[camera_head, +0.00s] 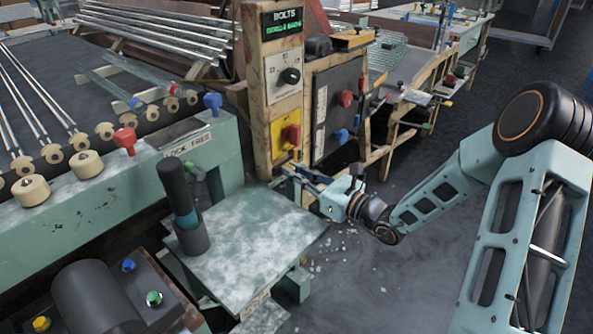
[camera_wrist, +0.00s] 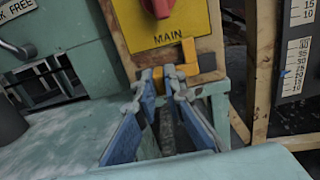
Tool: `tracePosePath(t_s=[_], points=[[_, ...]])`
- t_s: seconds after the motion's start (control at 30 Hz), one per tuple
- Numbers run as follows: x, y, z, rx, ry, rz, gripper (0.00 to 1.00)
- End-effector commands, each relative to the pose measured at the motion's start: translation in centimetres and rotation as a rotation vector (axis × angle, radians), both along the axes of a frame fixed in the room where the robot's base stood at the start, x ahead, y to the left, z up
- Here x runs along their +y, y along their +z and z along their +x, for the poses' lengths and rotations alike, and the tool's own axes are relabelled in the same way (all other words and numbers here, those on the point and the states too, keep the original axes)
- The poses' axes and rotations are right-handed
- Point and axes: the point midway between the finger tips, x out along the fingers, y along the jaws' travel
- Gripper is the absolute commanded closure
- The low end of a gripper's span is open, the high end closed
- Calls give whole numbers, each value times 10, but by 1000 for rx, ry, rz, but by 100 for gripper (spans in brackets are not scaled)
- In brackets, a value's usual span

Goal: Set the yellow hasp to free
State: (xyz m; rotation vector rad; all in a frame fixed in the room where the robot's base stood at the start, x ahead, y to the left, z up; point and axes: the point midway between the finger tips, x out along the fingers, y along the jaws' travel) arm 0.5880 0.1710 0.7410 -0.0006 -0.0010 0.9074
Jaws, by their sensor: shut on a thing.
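The yellow hasp (camera_wrist: 189,52) is a small bent bar on the wooden post, just below the yellow plate marked MAIN. One arm of it stands up and its lower arm runs left to my fingertips. My gripper (camera_wrist: 164,76) has its blue fingers closed on that lower arm, though the tips hide part of the hold. In the head view my gripper (camera_head: 297,172) reaches left to the foot of the post, and the hasp is too small and covered there to make out clearly.
The red MAIN switch (camera_wrist: 157,7) sits right above the hasp on its yellow plate. A green-grey table (camera_head: 250,250) with a dark cylinder in a cup (camera_head: 190,236) stands left of my gripper. A dark panel with red and blue knobs (camera_head: 337,105) stands right of the post.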

Motion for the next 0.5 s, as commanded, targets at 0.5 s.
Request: tracePosePath(t_s=[0.5], points=[[16, -1, -20, 4, 7, 0, 81]])
